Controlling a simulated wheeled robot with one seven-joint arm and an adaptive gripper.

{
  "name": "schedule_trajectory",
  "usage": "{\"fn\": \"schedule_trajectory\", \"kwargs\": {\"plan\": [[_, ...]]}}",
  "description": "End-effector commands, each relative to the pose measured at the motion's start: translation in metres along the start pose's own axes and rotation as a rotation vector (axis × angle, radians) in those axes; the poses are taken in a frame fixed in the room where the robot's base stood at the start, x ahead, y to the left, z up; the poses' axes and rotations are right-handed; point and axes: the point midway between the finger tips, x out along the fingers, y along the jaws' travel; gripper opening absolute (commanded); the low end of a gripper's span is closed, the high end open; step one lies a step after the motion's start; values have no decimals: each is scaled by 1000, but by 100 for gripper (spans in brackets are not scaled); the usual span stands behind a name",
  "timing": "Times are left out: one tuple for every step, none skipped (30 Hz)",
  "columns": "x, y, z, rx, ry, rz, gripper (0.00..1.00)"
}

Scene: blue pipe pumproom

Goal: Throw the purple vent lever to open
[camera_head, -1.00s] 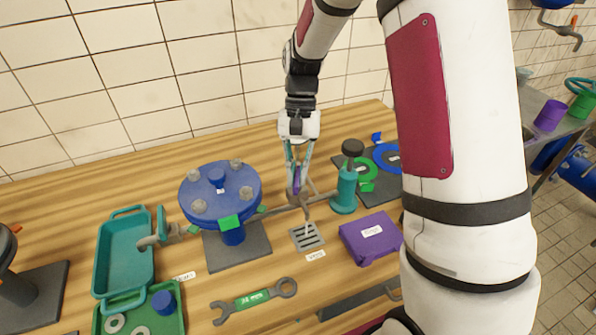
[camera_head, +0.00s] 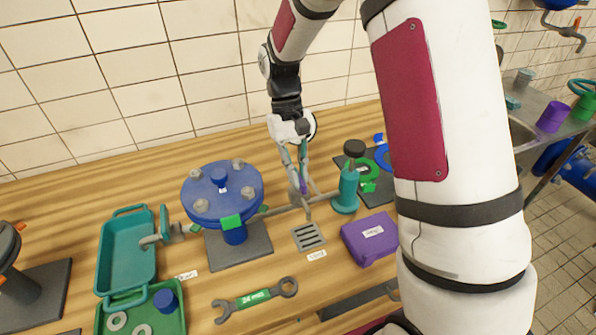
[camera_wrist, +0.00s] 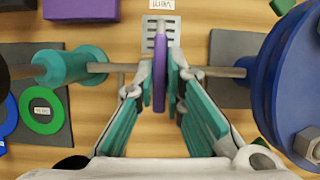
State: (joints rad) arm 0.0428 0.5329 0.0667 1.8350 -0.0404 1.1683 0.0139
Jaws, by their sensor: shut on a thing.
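The purple vent lever (camera_wrist: 159,88) is a slim upright bar on the grey pipe (camera_wrist: 215,72). In the head view, a small part of the lever (camera_head: 303,187) shows between the fingers. My gripper (camera_head: 302,185) comes down from above, its teal fingers closed around the lever. In the wrist view, the fingertips of my gripper (camera_wrist: 160,78) press on both sides of the lever. A grey slotted vent grate (camera_head: 308,236) with a label lies on the table in front of the pipe. The lever's foot is partly hidden by the fingers.
A blue bolted flange (camera_head: 222,190) stands left of my gripper, and a teal valve body (camera_head: 346,190) with a dark knob stands right. A purple box (camera_head: 369,240), a wrench (camera_head: 255,299) and a teal tray (camera_head: 127,262) lie around. The tiled wall is behind.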

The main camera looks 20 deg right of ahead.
Motion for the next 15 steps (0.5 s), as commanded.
{"fn": "schedule_trajectory", "kwargs": {"plan": [[-1, 0, 0, -4, 3, 2, 0], [-1, 1, 0, -5, 3, 3, 0], [-1, 1, 0, -5, 3, 3, 0], [-1, 1, 0, -5, 3, 3, 0], [-1, 1, 0, -5, 3, 3, 0], [-1, 1, 0, -5, 3, 3, 0], [-1, 1, 0, -5, 3, 3, 0], [-1, 1, 0, -5, 3, 3, 0], [-1, 1, 0, -4, 3, 3, 0], [-1, 1, 0, -4, 3, 3, 0], [-1, 1, 0, -4, 3, 3, 17], [-1, 1, 0, -4, 3, 3, 26], [-1, 1, 0, -4, 3, 2, 30], [-1, 0, 0, -3, 3, 2, 30], [-1, 0, 0, -3, 2, 2, 30]]}}
